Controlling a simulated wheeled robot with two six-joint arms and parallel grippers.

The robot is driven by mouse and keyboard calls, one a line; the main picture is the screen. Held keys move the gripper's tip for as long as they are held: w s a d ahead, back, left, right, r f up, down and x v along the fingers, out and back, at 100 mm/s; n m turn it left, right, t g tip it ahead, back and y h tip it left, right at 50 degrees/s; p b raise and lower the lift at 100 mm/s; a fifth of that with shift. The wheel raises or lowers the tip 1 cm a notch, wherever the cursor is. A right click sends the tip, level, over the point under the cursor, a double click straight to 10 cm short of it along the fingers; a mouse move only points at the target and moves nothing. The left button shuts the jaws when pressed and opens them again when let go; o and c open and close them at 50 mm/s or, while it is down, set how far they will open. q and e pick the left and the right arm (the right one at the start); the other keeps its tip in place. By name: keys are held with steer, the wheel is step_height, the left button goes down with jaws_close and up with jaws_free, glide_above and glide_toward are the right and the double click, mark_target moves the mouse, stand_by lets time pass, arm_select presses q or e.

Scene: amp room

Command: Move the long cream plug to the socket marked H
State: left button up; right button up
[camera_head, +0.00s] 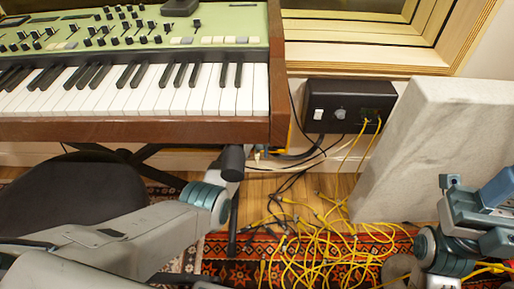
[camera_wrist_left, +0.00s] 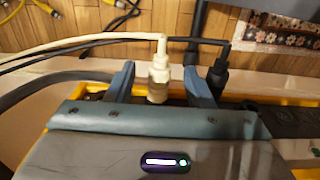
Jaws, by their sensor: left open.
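In the left wrist view, the cream plug (camera_wrist_left: 159,78) stands upright with its cream cable leaving its top to the left. My left gripper (camera_wrist_left: 158,70) is open, with one blue finger on each side of the cream plug. A black plug (camera_wrist_left: 218,76) stands just right of the right finger. Both plugs are at a yellow-edged strip (camera_wrist_left: 262,103), mostly hidden by my gripper body. No letter H is readable. In the head view my left wrist reaches under the keyboard's right end, and its fingers are hidden. My right gripper (camera_head: 482,212) is at the right edge, fingers unclear.
The keyboard (camera_head: 140,128) overhangs my left wrist. A black wall box (camera_head: 345,105) and a pale grey panel (camera_head: 425,145) stand to the right. Tangled yellow cables (camera_head: 320,240) cover the patterned rug. A dark stool seat (camera_head: 70,195) is at left.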

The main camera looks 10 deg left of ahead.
arm_select(q)
steer(key=shift+f, duration=0.6)
jaws_close()
